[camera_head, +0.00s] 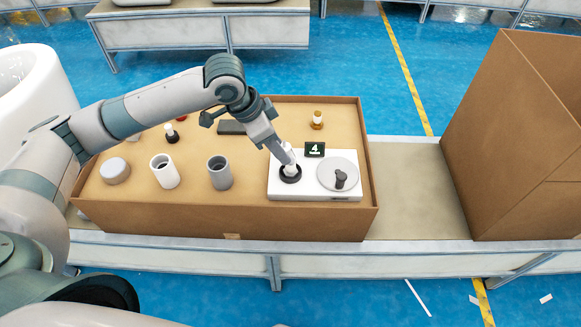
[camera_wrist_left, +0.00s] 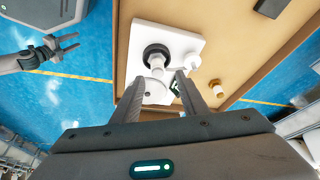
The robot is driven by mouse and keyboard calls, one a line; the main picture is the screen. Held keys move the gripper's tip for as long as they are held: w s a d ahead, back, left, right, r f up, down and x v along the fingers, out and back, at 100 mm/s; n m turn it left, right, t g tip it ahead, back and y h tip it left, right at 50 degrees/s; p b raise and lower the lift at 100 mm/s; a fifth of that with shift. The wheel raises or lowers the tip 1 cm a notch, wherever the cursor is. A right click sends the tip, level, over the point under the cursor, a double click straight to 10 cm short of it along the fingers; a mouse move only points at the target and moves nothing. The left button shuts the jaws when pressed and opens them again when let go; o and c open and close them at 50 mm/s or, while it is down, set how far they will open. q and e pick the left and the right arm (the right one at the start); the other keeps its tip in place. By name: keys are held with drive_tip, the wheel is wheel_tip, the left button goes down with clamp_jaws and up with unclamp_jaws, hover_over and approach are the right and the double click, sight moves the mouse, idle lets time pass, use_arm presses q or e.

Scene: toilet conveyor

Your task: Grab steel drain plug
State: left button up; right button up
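A pale plug-like piece with a black ring around its base, which looks like the steel drain plug (camera_head: 290,174), stands upright on the white plate (camera_head: 315,194) at the box's right end. It also shows in the left wrist view (camera_wrist_left: 156,62). My left gripper (camera_head: 286,157) is right over it, pointing down. In the left wrist view its two fingers (camera_wrist_left: 158,82) are apart, with the plug's pale stem between and beyond the tips; contact cannot be told. My right gripper (camera_wrist_left: 68,46) shows at the left of the left wrist view, fingers spread and empty, away from the box.
A black sign marked 4 (camera_head: 315,149) stands behind. The brown box (camera_head: 225,222) also holds a white cup (camera_head: 164,171), a grey cup (camera_head: 220,173) and a gold-white piece (camera_head: 317,120). A tall carton (camera_head: 525,135) stands right.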

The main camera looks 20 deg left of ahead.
sight(290, 167)
use_arm(q)
drive_tip(key=shift+x, duration=1.15)
drive_tip(key=shift+d+p+x, duration=0.15)
drive_tip(key=shift+p+x, duration=0.05)
drive_tip(key=shift+x, duration=1.1)
drive_tip(key=shift+d+p+x, duration=0.15)
drive_tip(key=shift+x, duration=1.15)
drive_tip(key=shift+s+r, duration=0.1)
drive_tip(key=shift+s, duration=0.05)
clamp_jaws()
